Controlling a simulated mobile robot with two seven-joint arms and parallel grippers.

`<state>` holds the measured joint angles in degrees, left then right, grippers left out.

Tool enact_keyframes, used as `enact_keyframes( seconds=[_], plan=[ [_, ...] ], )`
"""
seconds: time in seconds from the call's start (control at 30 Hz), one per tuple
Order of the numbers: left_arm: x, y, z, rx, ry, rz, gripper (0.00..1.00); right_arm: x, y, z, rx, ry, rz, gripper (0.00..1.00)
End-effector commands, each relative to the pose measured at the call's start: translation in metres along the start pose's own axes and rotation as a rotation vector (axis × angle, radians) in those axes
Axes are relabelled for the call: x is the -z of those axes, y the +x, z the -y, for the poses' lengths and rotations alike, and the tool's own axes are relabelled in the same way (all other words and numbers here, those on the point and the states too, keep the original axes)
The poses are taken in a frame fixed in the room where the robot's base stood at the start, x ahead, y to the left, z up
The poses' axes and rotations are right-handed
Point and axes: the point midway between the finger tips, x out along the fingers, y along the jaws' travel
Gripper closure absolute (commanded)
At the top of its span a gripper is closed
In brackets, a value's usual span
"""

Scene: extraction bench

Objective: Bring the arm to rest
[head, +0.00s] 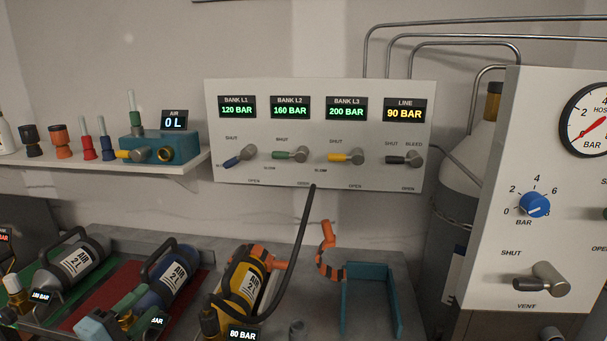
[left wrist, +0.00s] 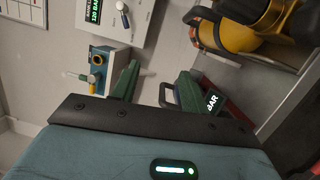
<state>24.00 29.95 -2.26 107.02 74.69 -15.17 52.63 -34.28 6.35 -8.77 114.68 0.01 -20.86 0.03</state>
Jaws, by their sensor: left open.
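My left gripper (head: 131,305) is low at the left of the head view, a teal body with green fingers. It is in front of the blue air cylinder (head: 168,283) and partly overlaps its valve end. In the left wrist view the two green fingers of the gripper (left wrist: 158,76) stand apart with nothing between them. I cannot tell whether they touch anything. My right gripper is in neither view.
A hose (head: 303,228) hangs by the valve panel (head: 320,180). A shelf (head: 95,163) holds a teal device (head: 178,147). A teal bracket (head: 370,275) stands on the bench.

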Motion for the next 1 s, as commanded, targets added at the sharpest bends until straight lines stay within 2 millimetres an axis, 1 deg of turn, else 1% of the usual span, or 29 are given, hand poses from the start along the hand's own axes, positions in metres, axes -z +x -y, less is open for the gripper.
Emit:
enact_keyframes(
  seconds=[0.03,0.07,0.1,0.17,0.2,0.27,0.3,0.37,0.4,0.47,0.5,0.57,0.6,0.7,0.8,0.9,1.0],
  plan=[
    [-0.011,-0.011,0.024,0.049,0.06,-0.005,0.55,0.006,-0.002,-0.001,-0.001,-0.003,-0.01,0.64],
    [-0.017,-0.018,0.038,0.08,0.106,-0.006,0.55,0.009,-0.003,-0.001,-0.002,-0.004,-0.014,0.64],
    [-0.025,-0.029,0.059,0.123,0.17,-0.007,0.55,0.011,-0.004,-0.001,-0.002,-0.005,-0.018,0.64],
    [-0.039,-0.049,0.089,0.193,0.275,-0.001,0.55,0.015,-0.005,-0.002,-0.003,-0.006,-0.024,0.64],
    [-0.049,-0.063,0.108,0.24,0.348,0.006,0.55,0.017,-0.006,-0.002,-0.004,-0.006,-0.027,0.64],
    [-0.065,-0.086,0.136,0.308,0.456,0.024,0.55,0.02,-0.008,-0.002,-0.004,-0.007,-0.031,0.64],
    [-0.076,-0.102,0.152,0.353,0.527,0.04,0.55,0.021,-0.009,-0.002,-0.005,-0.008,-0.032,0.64],
    [-0.092,-0.127,0.175,0.419,0.634,0.07,0.55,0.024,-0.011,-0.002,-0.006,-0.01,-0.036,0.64],
    [-0.103,-0.145,0.189,0.463,0.705,0.093,0.55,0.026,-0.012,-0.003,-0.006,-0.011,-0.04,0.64],
    [-0.12,-0.172,0.208,0.527,0.81,0.136,0.55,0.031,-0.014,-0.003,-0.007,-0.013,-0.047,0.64],
    [-0.132,-0.191,0.219,0.567,0.88,0.168,0.55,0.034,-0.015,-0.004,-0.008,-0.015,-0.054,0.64],
    [-0.149,-0.22,0.233,0.624,0.984,0.221,0.55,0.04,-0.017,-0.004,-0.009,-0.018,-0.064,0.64],
    [-0.16,-0.238,0.241,0.659,1.049,0.258,0.55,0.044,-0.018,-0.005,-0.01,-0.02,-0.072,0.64],
    [-0.184,-0.281,0.255,0.734,1.196,0.353,0.55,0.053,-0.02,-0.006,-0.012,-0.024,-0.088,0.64],
    [-0.202,-0.313,0.262,0.786,1.309,0.438,0.55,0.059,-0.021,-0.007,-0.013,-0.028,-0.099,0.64],
    [-0.213,-0.334,0.266,0.815,1.38,0.495,0.55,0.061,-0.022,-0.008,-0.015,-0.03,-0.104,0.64],
    [-0.218,-0.343,0.267,0.828,1.415,0.525,0.55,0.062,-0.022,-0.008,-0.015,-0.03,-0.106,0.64]
  ],
)
